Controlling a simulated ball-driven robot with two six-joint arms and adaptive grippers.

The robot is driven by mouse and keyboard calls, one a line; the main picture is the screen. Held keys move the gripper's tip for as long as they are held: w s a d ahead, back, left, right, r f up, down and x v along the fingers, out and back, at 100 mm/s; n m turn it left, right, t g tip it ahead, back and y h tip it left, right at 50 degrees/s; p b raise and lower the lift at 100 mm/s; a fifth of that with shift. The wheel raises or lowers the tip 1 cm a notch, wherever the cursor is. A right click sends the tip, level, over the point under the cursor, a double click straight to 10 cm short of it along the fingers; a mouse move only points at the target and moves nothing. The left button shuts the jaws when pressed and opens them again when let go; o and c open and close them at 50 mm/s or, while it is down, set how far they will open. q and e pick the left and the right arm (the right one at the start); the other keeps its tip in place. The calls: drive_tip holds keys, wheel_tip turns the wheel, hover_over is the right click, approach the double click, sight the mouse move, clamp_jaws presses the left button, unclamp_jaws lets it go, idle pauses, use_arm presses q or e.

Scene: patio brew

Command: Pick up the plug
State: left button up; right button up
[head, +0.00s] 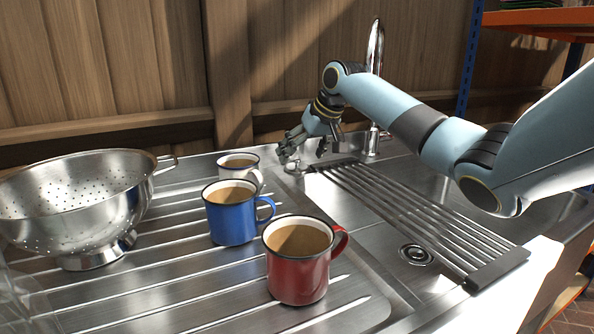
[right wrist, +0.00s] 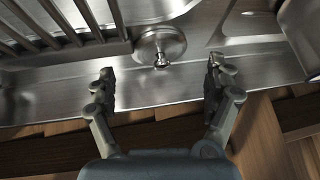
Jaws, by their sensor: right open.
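The plug (right wrist: 160,46) is a round metal disc with a small knob, seen in the right wrist view on the steel ledge beside the rack. My right gripper (right wrist: 162,80) is open and empty, with one finger on each side of the plug's line and the plug a little beyond the fingertips. In the head view the right gripper (head: 306,150) is low at the back of the sink unit, behind the mugs, and the plug (head: 292,167) shows only in part beneath it. My left gripper is not in view.
A slatted rack (head: 405,210) lies across the sink, close to the right gripper. A tap (head: 374,60) stands behind it. A white mug (head: 240,164), blue mug (head: 231,222) and red mug (head: 297,275) stand on the drainboard, with a colander (head: 75,200) at left.

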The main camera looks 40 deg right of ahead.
drive_tip(key=shift+x, duration=1.1)
drive_tip(key=shift+c, duration=0.2)
drive_tip(key=c, duration=1.1)
drive_tip(key=shift+c, duration=0.3)
drive_tip(key=shift+r, duration=0.15)
